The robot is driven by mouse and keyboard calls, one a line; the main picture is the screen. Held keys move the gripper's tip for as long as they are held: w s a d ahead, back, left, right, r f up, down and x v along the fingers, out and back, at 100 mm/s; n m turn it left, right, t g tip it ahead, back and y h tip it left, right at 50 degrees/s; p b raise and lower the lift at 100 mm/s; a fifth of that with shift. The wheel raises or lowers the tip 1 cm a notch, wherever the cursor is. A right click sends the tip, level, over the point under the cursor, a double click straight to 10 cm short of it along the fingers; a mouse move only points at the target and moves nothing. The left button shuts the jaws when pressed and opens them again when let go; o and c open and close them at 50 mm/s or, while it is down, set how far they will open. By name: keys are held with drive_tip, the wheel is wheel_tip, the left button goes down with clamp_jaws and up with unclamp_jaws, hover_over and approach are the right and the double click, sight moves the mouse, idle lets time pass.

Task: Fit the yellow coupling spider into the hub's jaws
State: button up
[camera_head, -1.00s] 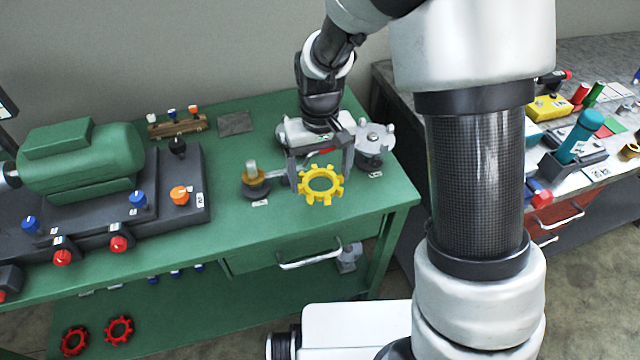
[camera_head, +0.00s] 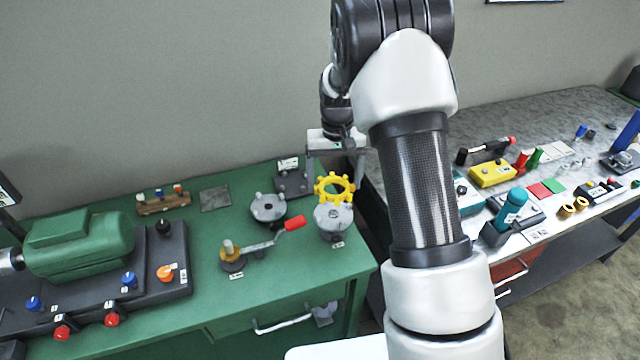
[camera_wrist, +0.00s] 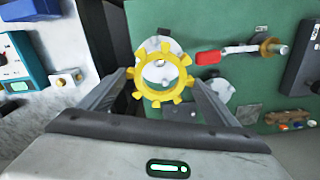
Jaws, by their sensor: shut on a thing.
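The yellow coupling spider (camera_head: 334,188) is a toothed ring with an open centre. My gripper (camera_head: 337,176) is shut on it, and in the wrist view the spider (camera_wrist: 181,82) sits between the two fingers (camera_wrist: 160,80). I hold it above the back right of the green bench. A grey round hub with raised jaws (camera_head: 333,221) stands just below and in front of the spider. In the wrist view this hub (camera_wrist: 172,45) is partly hidden behind the ring. A second grey jawed disc (camera_head: 262,211) lies to the left. The spider appears apart from both.
A crank with a red handle (camera_head: 293,224) lies in front of the discs. A dark block with posts (camera_head: 292,184) is behind them. The green motor (camera_head: 80,243) stands at left. The grey table (camera_head: 585,120) at right holds many parts.

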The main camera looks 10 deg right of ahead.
idle(0.4)
drive_tip(key=shift+f+b, duration=2.1)
drive_tip(key=shift+f, duration=0.85)
drive_tip(key=shift+f+b, duration=0.6)
drive_tip(key=shift+f, duration=0.05)
drive_tip(key=shift+r, duration=0.4)
drive_tip(key=shift+f+b, duration=0.3)
drive_tip(key=shift+f, duration=0.3)
idle(1.6)
drive_tip(key=o, duration=1)
drive_tip(key=shift+o, duration=0.2)
wheel_tip(320, 180, up, 17)
drive_tip(key=shift+r+p, duration=0.2)
drive_tip(key=shift+p, duration=0.1)
